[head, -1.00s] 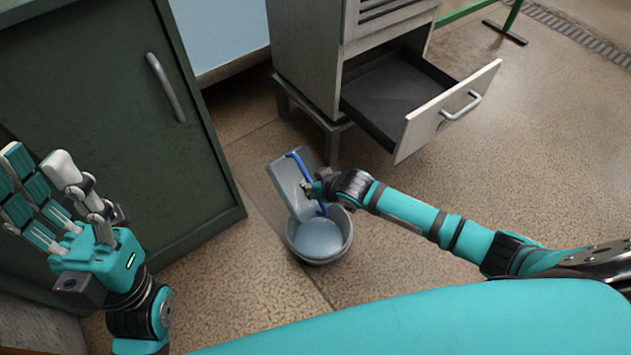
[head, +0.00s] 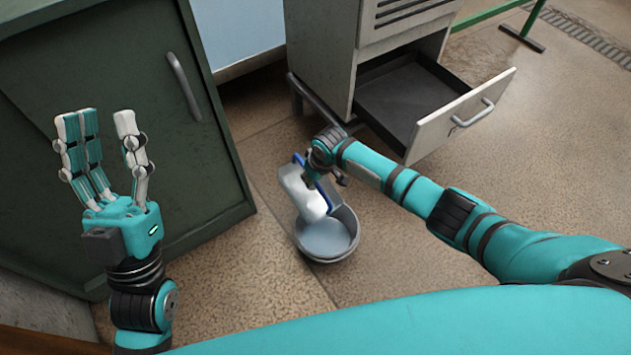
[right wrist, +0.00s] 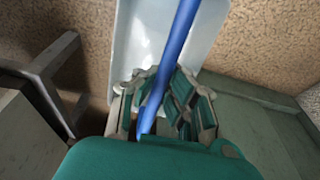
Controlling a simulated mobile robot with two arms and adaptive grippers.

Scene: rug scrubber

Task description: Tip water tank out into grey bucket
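The water tank (head: 301,192) is a pale container with a blue handle (head: 330,193). It is tilted above the grey bucket (head: 327,238), over its back left rim. The bucket stands on the floor with a light grey surface inside. My right gripper (head: 320,172) is shut around the blue handle. In the right wrist view its fingers (right wrist: 165,105) wrap the handle, with the pale tank (right wrist: 150,45) beyond. I cannot tell whether the tank touches the bucket rim. My left gripper (head: 104,150) is open and empty at the left, fingers pointing up.
A dark green cabinet (head: 110,90) stands at the left. A grey cabinet (head: 325,50) on a low stand is behind the bucket, with an open, empty drawer (head: 410,97) to the right. The floor in front of the bucket is clear.

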